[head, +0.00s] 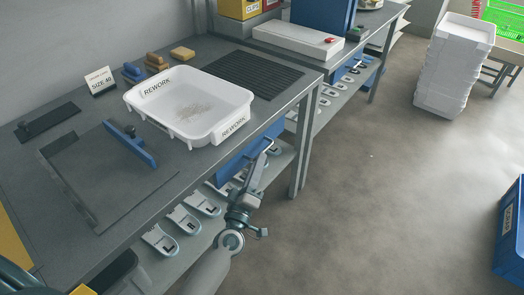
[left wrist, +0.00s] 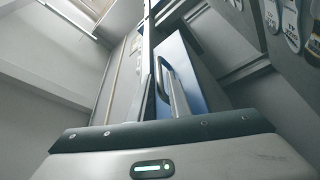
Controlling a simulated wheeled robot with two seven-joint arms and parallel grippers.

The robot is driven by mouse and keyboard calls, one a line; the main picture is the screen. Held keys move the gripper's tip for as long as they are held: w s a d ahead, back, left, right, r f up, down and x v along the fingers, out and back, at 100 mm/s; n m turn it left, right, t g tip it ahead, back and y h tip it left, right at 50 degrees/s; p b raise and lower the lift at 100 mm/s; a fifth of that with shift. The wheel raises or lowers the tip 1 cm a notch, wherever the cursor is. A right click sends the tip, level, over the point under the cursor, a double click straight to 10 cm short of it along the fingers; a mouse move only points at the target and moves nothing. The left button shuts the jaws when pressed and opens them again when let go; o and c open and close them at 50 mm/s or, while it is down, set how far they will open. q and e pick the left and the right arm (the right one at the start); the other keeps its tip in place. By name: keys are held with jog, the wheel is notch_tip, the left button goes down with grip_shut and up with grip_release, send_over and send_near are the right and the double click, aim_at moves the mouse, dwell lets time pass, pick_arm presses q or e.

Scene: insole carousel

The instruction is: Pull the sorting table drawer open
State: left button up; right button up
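The sorting table drawer has a blue front (head: 234,161), which shows just below the table's front edge, under the white tray. No gap into the drawer shows. In the left wrist view the blue front (left wrist: 197,78) stands close ahead, with a dark loop handle (left wrist: 164,72) on it. My left gripper (head: 265,150) is right in front of the drawer. Its fingers (left wrist: 163,98) stand apart, with the handle at the gap between them. I cannot tell whether they touch the handle. My right gripper is not in view.
The sorting table (head: 215,160) bears a white REWORK tray (head: 170,123), a blue bar (head: 131,145) and small blocks. Insoles (head: 200,203) lie on a shelf below the drawer. A table leg (head: 301,145) stands to the right. Open floor (head: 370,200) lies right of the arm.

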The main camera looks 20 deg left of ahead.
pick_arm(q)
jog(key=shift+x, duration=2.15)
grip_shut()
